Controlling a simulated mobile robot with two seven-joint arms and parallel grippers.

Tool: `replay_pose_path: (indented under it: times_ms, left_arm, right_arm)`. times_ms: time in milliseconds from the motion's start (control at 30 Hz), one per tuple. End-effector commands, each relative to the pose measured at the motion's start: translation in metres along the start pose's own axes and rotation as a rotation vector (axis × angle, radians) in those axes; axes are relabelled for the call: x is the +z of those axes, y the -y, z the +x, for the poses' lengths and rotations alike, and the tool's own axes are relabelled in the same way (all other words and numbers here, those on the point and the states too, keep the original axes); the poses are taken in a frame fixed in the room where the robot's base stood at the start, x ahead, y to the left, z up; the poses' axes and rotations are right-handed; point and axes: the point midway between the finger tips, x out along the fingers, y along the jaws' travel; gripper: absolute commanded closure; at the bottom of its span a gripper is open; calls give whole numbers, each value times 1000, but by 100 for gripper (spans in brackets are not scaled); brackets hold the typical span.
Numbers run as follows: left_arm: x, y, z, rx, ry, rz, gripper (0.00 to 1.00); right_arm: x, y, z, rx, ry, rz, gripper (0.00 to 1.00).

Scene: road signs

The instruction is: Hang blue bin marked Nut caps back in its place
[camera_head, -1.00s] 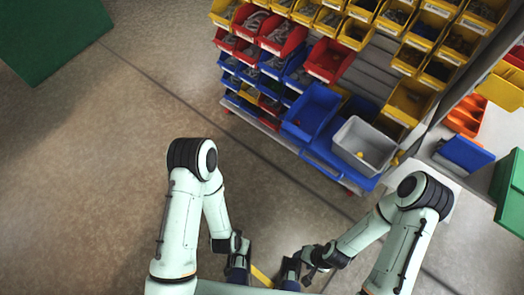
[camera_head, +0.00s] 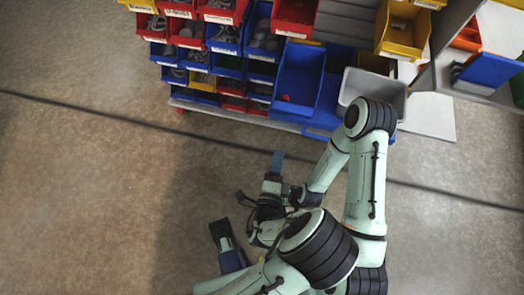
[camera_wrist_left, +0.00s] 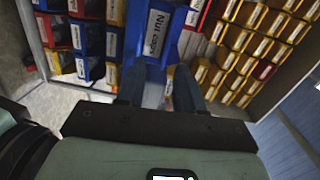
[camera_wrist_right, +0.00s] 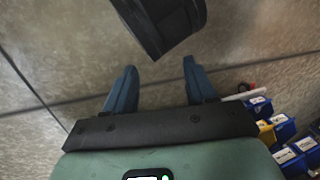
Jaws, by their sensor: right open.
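A large blue bin (camera_head: 300,80) with a small red item inside stands low at the front of the rack, left of a grey tray. In the left wrist view a blue bin labelled "Nut caps" (camera_wrist_left: 157,35) is straight ahead, just beyond the fingers; it appears to be the same bin. My left gripper (camera_head: 278,160) points at the rack, short of the bin. Its fingers (camera_wrist_left: 158,92) are apart with nothing gripped. My right gripper (camera_head: 222,235) is open and empty over the floor; its fingers (camera_wrist_right: 160,85) are apart, with a dark arm part close ahead.
Blue, red and yellow bins fill the rack, with bare grey slats (camera_head: 345,20) above the large blue bin. The grey tray (camera_head: 385,88) is partly hidden by my arm. The floor at left is clear.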

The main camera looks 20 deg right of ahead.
Motion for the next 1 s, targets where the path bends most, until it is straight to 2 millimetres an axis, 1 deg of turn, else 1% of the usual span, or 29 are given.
replay_pose_path:
  times_ms: [33, 100, 267, 367, 700, 900, 1000]
  left_arm:
    - [-8, 4, 0, -28, -20, 22, 64]
    - [-13, 9, 0, -53, -32, 41, 64]
    - [-15, 13, 7, -64, -35, 48, 64]
    - [-15, 13, 18, -64, -35, 47, 64]
    - [-16, 15, 67, -63, -34, 45, 64]
    - [-17, 16, 84, -60, -34, 45, 64]
    - [-17, 17, 88, -60, -34, 46, 64]
  right_arm:
    - [-1, -1, 4, 1, -4, 1, 44]
    - [-2, -2, 5, 1, -7, 1, 44]
    - [-3, -2, 4, 1, -9, 2, 44]
    - [-4, -2, 5, 1, -11, 2, 44]
    - [-13, -4, 12, 3, -37, 4, 44]
    - [-20, -6, 16, 4, -56, 5, 44]
    - [-21, -6, 17, 4, -61, 5, 44]
